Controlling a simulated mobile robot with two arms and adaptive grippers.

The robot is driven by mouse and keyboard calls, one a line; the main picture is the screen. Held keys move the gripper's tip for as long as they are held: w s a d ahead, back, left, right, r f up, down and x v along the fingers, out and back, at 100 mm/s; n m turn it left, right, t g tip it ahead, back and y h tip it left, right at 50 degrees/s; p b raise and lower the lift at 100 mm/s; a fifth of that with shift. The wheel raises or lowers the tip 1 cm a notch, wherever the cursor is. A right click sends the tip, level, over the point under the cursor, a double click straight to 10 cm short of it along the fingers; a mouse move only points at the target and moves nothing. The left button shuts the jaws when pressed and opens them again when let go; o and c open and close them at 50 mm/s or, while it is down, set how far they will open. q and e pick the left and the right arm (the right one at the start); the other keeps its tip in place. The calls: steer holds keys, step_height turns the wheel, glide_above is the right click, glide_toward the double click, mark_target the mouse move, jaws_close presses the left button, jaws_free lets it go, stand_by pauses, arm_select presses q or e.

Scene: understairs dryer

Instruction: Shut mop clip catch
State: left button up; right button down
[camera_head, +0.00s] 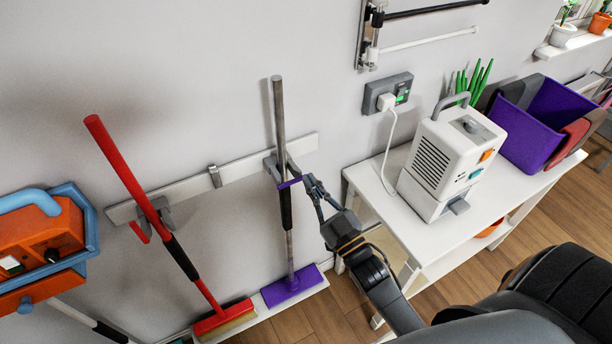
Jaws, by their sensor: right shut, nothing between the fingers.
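The purple-headed mop (289,265) stands upright against the wall, its grey pole held in a grey clip (268,165) on the white wall rail. The clip's purple catch (290,183) lies across the front of the pole; I cannot tell whether it is latched. My right gripper (311,184) is shut and empty, with its tips close to the right end of the purple catch. I cannot tell whether they touch it. My left gripper is out of view.
A red broom (122,166) leans in another clip, whose red catch (139,232) hangs down. An orange and blue unit (45,245) is at far left. At right, a white table (440,233) carries a white machine (438,160) and purple bin (525,130).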

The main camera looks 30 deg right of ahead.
steer(key=b+v, duration=0.1)
steer(key=v, duration=0.4)
steer(key=shift+s+a+f, duration=0.15)
steer(key=shift+f, duration=0.05)
steer(key=s+f+m+g+h, duration=0.1)
steer(key=s+f+g, duration=0.15)
steer(key=f, duration=0.95)
steer(key=s+a+f+g, duration=0.15)
steer(key=f+g, duration=0.25)
steer(key=f, duration=0.7)
steer(key=s+f+m+g+h, duration=0.1)
steer(key=s+f+g, duration=0.25)
steer(key=f, duration=0.85)
steer(key=s+f+g, duration=0.5)
steer(key=s+f, duration=0.4)
steer(key=s, duration=0.4)
steer(key=s+d+f+g, duration=0.1)
steer(key=s+f+g, duration=0.4)
steer(key=s+f, duration=0.4)
steer(key=s, duration=0.5)
steer(key=shift+d+f+g+h, duration=0.25)
steer(key=shift+f+g+h, duration=0.05)
steer(key=shift+f, duration=0.05)
